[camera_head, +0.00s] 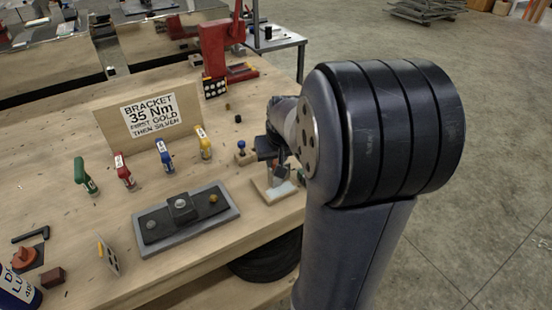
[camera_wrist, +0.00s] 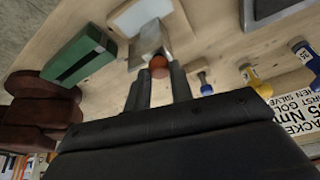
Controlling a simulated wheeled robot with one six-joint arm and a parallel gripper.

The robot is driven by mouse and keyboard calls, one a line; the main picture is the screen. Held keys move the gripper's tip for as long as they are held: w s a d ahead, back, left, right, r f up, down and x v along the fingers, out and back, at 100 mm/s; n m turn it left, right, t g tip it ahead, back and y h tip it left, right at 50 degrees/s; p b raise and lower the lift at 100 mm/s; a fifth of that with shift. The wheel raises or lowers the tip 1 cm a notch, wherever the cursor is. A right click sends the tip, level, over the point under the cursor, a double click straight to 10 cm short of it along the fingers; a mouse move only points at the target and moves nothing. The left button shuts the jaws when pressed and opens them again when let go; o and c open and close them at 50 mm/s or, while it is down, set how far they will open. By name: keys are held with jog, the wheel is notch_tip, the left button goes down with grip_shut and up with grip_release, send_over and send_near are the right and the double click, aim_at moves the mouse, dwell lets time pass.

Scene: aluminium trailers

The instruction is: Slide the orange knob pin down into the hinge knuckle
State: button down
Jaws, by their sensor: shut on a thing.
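The orange knob pin (camera_wrist: 159,66) shows its round knob between my fingertips in the wrist view. My gripper (camera_wrist: 158,82) is shut on it. In the head view my gripper (camera_head: 270,153) is above the hinge area at the bench's right edge, and the orange knob is hidden there. A grey metal hinge part (camera_wrist: 148,44) lies just beyond the knob in the wrist view, beside a pale plate (camera_wrist: 140,14). The hinge part also shows below my gripper in the head view (camera_head: 279,173). The pin's shank and the knuckle's hole are hidden, so I cannot tell if they meet.
A blue-knobbed piece (camera_head: 242,148) stands on a wooden block left of my gripper. Yellow (camera_head: 203,142), blue, red and green tools stand farther left. A grey plate (camera_head: 153,241) with a dark bracket lies in front. A red press (camera_head: 215,58) is behind.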

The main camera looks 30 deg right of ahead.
jog(key=shift+f, duration=0.2)
jog(key=c, duration=1.2)
grip_release()
jog(key=shift+r, duration=0.1)
jog(key=shift+c, duration=0.2)
jog(key=shift+r, duration=0.55)
jog(key=v, duration=1.1)
jog(key=shift+s, duration=0.3)
jog(key=x, duration=1.2)
jog(key=shift+w+f, duration=0.15)
jog(key=shift+f, duration=0.05)
notch_tip(320, 180, up, 3)
jog(key=shift+r, duration=0.6)
